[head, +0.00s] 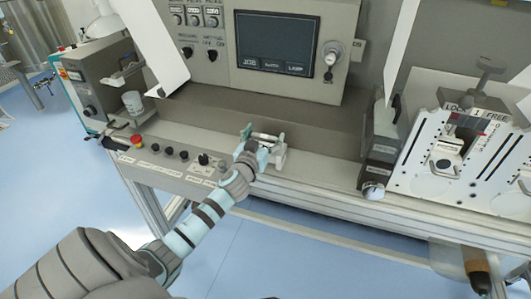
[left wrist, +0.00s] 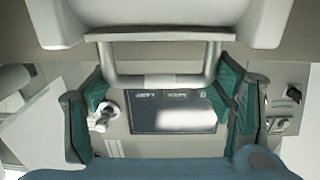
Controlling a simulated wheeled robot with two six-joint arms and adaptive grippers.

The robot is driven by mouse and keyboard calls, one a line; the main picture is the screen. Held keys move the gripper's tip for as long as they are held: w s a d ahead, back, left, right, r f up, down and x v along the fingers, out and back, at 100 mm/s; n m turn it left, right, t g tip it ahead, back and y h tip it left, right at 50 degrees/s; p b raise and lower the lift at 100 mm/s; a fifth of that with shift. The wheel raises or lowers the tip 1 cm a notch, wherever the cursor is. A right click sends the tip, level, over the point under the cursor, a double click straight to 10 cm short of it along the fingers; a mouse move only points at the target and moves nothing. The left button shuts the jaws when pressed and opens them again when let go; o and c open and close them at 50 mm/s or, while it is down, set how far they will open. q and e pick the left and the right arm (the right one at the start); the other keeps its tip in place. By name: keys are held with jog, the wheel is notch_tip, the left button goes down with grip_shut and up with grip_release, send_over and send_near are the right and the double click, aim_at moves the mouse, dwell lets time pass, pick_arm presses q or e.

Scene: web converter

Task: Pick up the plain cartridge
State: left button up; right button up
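A pale grey-white cartridge (head: 279,156) sits on the front ledge of the machine, below the screen, partly hidden by my left gripper. In the left wrist view the cartridge (left wrist: 160,22) fills the top, with its bar handle (left wrist: 160,81) toward me; no marking shows on it. My left gripper (head: 263,135) is at the cartridge, its two teal fingers apart. In the left wrist view the fingers stand on either side of the handle, close to its ends; whether they touch it I cannot tell.
The machine's screen (head: 277,44) and knobs are behind the ledge. A row of buttons (head: 166,149) and a red button (head: 137,141) are to the left. A grey post (head: 380,148) and a white slotted plate (head: 444,163) stand to the right.

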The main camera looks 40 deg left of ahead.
pick_arm(q)
jog(key=c, duration=1)
